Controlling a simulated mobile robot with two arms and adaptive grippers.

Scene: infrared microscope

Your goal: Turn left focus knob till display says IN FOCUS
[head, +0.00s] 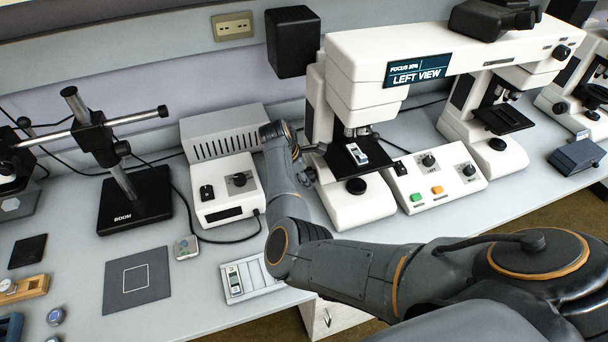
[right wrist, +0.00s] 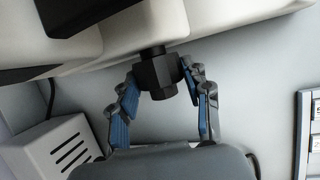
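The left focus knob (right wrist: 158,79), dark and faceted, sticks out from the side of the white left microscope stand (head: 352,207). In the right wrist view, my right gripper (right wrist: 160,70) has a fingertip against each side of the knob and is shut on it. In the head view, my right arm reaches to the stand's left side, where its wrist hides most of the gripper and knob. The display (head: 419,71) on the bridge reads LEFT VIEW, with a smaller FOCUS percentage line above, its number hard to read. My left gripper is not in view.
A slide (head: 357,154) lies on the black left stage. A control box (head: 436,184) with green and orange buttons stands right of the left stand. A grey-white power unit (head: 226,190) is close left of my arm. A boom stand (head: 136,205) is farther left.

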